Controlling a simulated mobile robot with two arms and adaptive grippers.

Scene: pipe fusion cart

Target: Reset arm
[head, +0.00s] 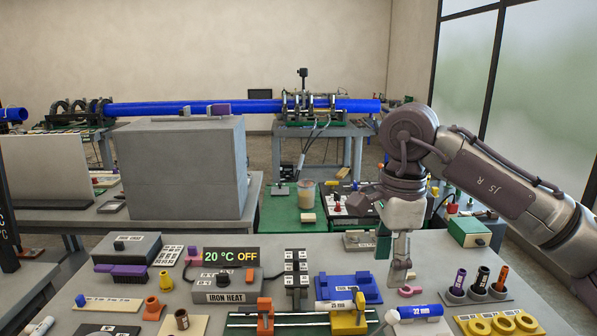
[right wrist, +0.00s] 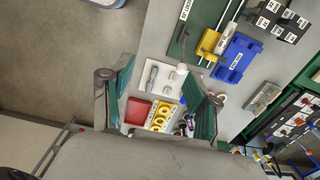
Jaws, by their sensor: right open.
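My right gripper (head: 400,272) hangs pointing down above the right part of the grey table (head: 450,255), its arm coming in from the right. In the right wrist view the right gripper's (right wrist: 160,72) two green-padded fingers are spread wide, with nothing held between them. Between and beyond the fingers I see the table with a white board, a red tray (right wrist: 138,112) and a yellow holder (right wrist: 160,117). My left gripper does not show in either view.
An iron heat box (head: 224,287) reads 20 °C OFF. A big grey block (head: 182,170) stands behind left.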

